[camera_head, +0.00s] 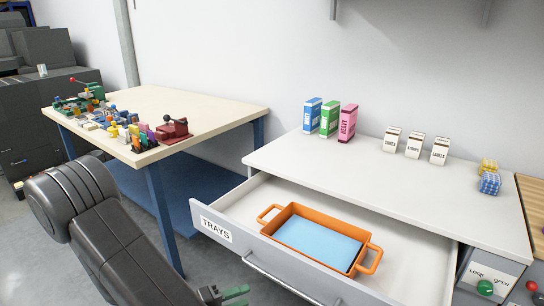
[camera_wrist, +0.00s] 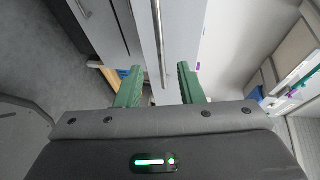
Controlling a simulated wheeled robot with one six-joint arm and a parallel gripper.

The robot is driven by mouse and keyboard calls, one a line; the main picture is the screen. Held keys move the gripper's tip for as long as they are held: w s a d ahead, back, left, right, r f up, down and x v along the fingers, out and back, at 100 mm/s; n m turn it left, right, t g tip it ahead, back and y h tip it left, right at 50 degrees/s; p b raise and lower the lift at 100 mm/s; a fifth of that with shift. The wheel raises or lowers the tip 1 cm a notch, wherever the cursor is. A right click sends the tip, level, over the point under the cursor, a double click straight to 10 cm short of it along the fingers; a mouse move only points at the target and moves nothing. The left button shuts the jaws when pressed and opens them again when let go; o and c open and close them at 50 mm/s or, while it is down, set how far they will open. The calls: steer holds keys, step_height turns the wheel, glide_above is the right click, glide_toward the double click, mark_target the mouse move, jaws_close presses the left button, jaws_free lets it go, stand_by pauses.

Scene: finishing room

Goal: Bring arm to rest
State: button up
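My gripper (camera_wrist: 160,70) shows in the wrist view with its two green fingers spread apart and nothing between them. In the head view my gripper (camera_head: 228,295) is only partly seen at the bottom edge, in front of the open drawer. My dark arm reaches from the left down to the bottom of the head view, bent at a large joint. In the wrist view the fingers point toward grey cabinet fronts with a long handle (camera_wrist: 159,45).
An open drawer (camera_head: 215,224) labelled TRAYS sticks out and holds an orange tray (camera_head: 284,216) with a blue bottom. Boxes stand on the white counter (camera_head: 300,160) above. A cream table (camera_head: 205,105) at left carries several small fixtures and a dark red clamp (camera_head: 172,130).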

mark_target(279, 283)
steer(key=shift+b+x, duration=1)
steer(key=shift+x, duration=5.25)
steer(key=shift+f, duration=0.1)
